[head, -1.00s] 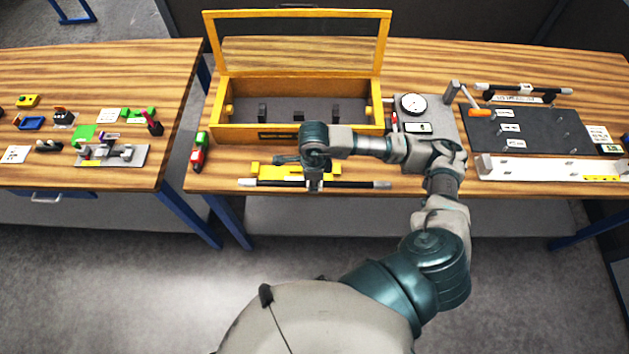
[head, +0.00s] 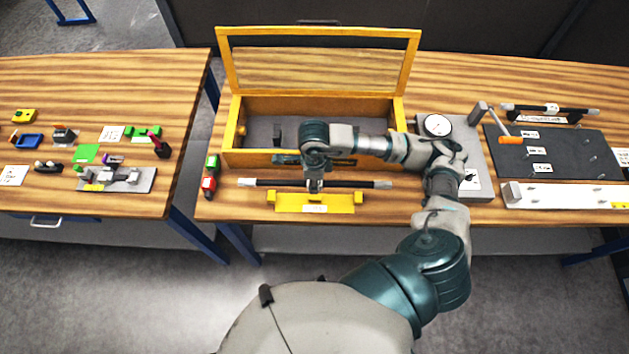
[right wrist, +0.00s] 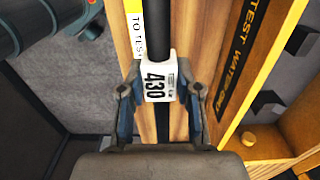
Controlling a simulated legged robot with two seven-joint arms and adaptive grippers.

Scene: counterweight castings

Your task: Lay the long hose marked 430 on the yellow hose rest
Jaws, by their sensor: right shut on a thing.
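The long black hose (head: 275,183) with pale end fittings is held level, left to right, in my right gripper (head: 314,187). In the right wrist view the jaws (right wrist: 158,90) are shut around the white sleeve marked 430 on the hose (right wrist: 160,30). The yellow hose rest (head: 283,203) lies near the table's front edge and has a raised block at each end. The hose appears just beyond the rest, on the box side, and off it; its exact height is unclear. The rest's labelled edge shows left of the hose in the wrist view. My left gripper is out of view.
An open yellow-framed box (head: 240,158) stands close behind the hose. A green and red item (head: 210,178) lies left of the rest. A dial gauge plate (head: 440,124) and a dark board (head: 570,148) lie to the right. Another table (head: 150,75) stands left.

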